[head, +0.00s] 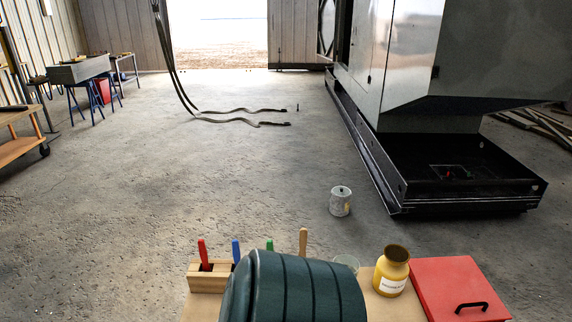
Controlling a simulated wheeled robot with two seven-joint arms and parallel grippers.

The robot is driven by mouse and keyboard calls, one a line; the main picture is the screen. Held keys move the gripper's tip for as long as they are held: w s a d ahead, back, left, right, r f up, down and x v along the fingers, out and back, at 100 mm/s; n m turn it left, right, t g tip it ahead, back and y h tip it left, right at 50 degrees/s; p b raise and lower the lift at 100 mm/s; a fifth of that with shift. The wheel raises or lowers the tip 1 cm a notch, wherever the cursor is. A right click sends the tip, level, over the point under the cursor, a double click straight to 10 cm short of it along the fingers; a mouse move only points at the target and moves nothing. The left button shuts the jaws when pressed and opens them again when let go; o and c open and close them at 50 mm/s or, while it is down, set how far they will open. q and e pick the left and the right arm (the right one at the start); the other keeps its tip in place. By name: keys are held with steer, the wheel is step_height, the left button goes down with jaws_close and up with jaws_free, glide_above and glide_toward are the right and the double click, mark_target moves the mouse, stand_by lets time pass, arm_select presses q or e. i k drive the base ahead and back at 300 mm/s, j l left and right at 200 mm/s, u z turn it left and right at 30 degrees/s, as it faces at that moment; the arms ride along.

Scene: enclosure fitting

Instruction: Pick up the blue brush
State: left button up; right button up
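The blue brush (236,250) shows as a blue handle standing upright at the bottom of the head view. It rises behind or from the right end of a wooden holder (208,283), beside a red handle (203,252). Its lower part is hidden by the holder and a large dark green ribbed cylinder (300,289) in front.
A green handle (270,245) and a bare wooden handle (303,241) stand behind the cylinder. A glass (348,263), yellow jar (391,271) and red box (455,285) are to the right. A paint can (340,203) stands on the floor beyond.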

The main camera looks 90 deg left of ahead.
mark_target(235, 245)
steer(key=i+j, duration=0.2)
steer(key=i, duration=0.15)
steer(key=u, duration=3.45)
steer(key=k+j+u, duration=0.15)
steer(key=j, duration=0.25)
steer(key=j+u, duration=0.15)
steer(key=j, duration=0.25)
